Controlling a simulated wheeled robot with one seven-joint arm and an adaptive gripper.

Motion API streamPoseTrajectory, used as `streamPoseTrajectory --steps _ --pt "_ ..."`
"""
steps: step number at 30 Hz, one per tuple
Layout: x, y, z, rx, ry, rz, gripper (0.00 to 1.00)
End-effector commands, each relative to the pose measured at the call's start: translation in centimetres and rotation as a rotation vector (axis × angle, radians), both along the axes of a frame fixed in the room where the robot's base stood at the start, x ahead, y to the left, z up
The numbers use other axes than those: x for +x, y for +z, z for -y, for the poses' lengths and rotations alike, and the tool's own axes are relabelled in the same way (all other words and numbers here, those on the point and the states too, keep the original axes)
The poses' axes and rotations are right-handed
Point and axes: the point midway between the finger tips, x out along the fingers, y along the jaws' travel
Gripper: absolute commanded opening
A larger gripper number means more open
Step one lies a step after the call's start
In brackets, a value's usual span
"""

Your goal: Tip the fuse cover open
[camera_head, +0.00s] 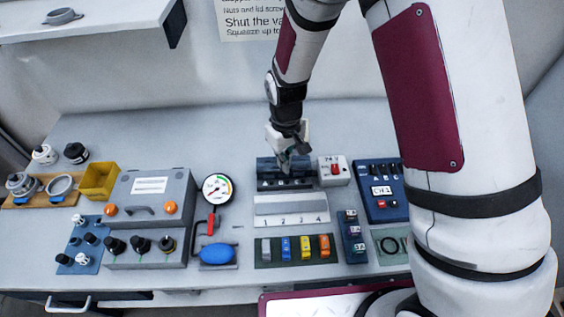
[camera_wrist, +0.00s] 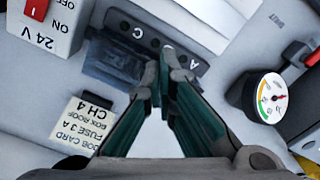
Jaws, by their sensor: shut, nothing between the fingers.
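A dark, glossy fuse cover (camera_head: 267,168) sits on the back part of a small fuse block (camera_head: 268,186). In the wrist view, the cover (camera_wrist: 108,66) is beside the block's front strip (camera_wrist: 124,24), which has holes and the letters A and C. Whether the cover is tipped at all, I cannot tell. My gripper (camera_head: 284,165) points down over the block. In the wrist view, its fingertips (camera_wrist: 166,62) are together and empty, at the cover's right end and close to the strip. I cannot tell if they touch. The gripper hides part of the cover.
A 24 V switch box (camera_head: 334,171) stands close on the block's right. A job card (camera_wrist: 84,122) lies behind the cover. A grey panel numbered 1 to 4 (camera_head: 290,205) is in front. A round gauge (camera_head: 217,188) stands left.

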Motion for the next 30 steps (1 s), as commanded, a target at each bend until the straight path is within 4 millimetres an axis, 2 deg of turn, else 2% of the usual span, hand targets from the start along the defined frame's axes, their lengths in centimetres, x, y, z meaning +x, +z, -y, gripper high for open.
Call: streamPoseTrajectory --steps 11,30 --pt "0.0 -0.1 0.0 0.0 0.0 0.0 0.0" --pt "0.0 -1.8 0.0 0.0 0.0 0.0 0.0"
